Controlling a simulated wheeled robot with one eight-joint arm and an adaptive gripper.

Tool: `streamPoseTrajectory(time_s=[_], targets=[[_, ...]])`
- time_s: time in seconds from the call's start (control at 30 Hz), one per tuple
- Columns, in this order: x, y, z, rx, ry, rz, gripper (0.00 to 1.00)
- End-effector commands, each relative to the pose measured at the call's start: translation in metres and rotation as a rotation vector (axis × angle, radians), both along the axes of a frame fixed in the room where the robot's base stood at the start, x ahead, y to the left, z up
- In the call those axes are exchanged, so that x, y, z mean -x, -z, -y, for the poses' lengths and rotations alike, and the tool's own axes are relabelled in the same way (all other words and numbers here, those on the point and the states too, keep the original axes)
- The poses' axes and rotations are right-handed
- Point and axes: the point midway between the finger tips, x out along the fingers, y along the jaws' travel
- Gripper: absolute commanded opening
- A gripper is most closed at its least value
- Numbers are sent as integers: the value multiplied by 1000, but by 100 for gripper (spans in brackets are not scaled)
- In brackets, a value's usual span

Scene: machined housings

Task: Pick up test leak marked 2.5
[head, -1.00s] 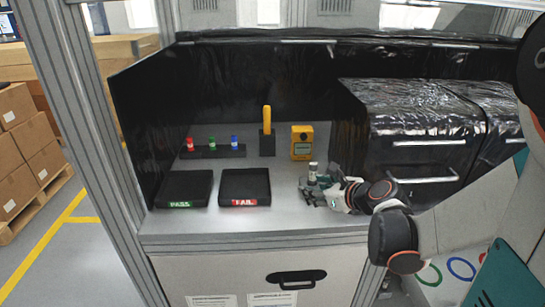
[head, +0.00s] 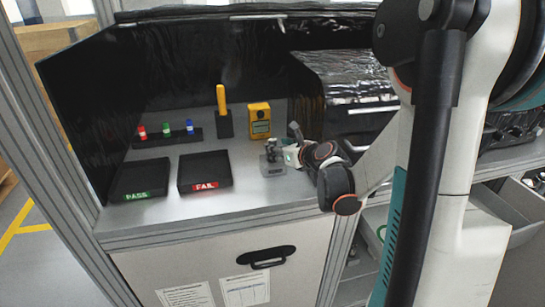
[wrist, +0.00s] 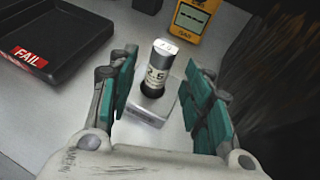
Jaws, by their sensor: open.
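The test leak is a short metal cylinder with a dark lower end (wrist: 157,68), upright on a small light-grey stand (wrist: 148,108). Its printed mark reads 2.5 or 2.6; I cannot tell the last digit. In the head view the leak (head: 271,150) is small, on its stand (head: 272,169) at the right of the bench top. My gripper (wrist: 163,75) is open, its green-padded fingers on the left and right of the leak, with gaps visible on both sides. In the head view my gripper (head: 289,153) is just right of the leak, partly hidden by my arm.
A yellow meter (head: 259,120) and a yellow-handled tool in a black holder (head: 222,108) stand behind. A black rack (head: 168,139) holds red, green and blue pieces. The PASS tray (head: 140,180) and FAIL tray (head: 205,170) lie left. Black sheeting closes the back.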

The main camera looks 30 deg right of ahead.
Motion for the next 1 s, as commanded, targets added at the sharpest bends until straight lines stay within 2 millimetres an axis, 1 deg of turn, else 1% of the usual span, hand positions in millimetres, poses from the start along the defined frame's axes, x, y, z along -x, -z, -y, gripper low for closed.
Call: streamPoseTrajectory(time_s=[0.2, 0.3, 0.53, 0.57, 0.6, 0.67, 0.7, 0.73, 0.77, 1.0], targets=[[-30, 12, -1, 1, -2, 0, 46], [-40, 16, -1, 0, -1, 0, 46], [-43, 15, -1, -1, 0, 0, 46], [-43, 15, -1, -1, 0, 0, 43], [-42, 15, -1, 0, 0, 0, 34], [-42, 15, -1, 0, 0, 0, 21], [-42, 15, -1, 0, 0, 0, 12], [-42, 15, -1, 0, 0, 0, 5], [-42, 15, -1, 0, 0, 0, 0], [-42, 15, -1, 0, 0, 0, 0]])
